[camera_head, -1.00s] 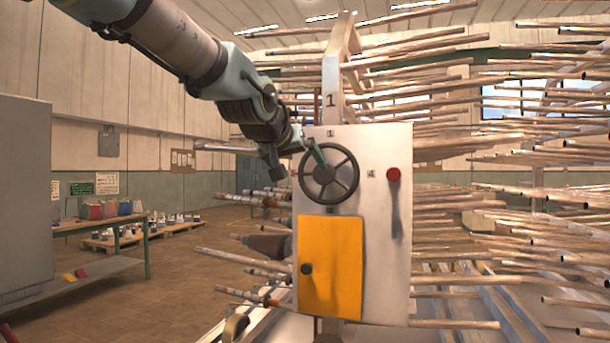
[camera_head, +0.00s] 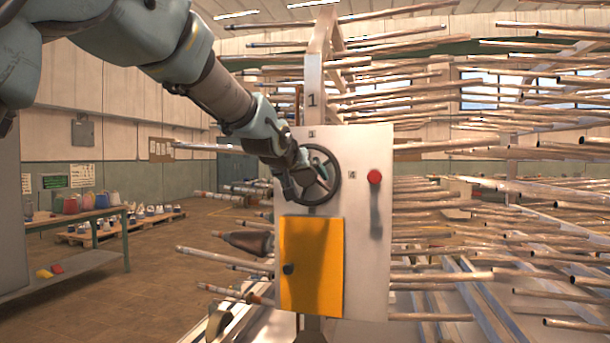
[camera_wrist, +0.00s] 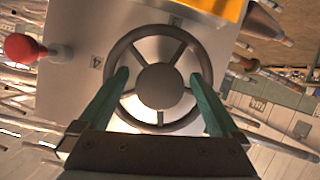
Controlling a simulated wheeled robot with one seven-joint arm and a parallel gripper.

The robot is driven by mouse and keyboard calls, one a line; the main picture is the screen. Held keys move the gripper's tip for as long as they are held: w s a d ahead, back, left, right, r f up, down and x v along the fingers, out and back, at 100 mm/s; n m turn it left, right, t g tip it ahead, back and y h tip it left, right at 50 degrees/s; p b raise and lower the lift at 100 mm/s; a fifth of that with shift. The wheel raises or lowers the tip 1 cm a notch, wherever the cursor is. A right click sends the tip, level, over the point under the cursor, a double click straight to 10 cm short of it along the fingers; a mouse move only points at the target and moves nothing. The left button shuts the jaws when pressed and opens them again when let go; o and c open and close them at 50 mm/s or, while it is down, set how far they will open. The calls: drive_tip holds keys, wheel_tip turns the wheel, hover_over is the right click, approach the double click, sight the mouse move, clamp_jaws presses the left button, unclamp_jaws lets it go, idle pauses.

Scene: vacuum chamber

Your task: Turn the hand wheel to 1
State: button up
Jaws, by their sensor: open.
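The dark hand wheel (camera_head: 334,180) is mounted on the upper part of a pale upright panel (camera_head: 362,260). It has a round hub and several spokes, which show clearly in the wrist view (camera_wrist: 160,85). My gripper is open in front of the wheel, with its two green fingers (camera_wrist: 160,75) spread on either side of the hub. The fingertips overlap the wheel inside its rim; I cannot tell whether they touch it. In the head view my wrist hides the wheel's left part. A label 1 (camera_head: 311,134) is above the wheel and a label 4 (camera_head: 352,174) is to its right.
A red knob (camera_head: 375,177) sticks out right of the wheel, and also shows in the wrist view (camera_wrist: 22,48). A yellow door (camera_head: 312,265) is below the wheel. Many long pipes (camera_head: 450,207) stick out around the panel. A table (camera_head: 85,225) stands at the left.

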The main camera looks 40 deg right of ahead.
drive_tip(key=shift+c, duration=0.3)
clamp_jaws()
idle(0.6)
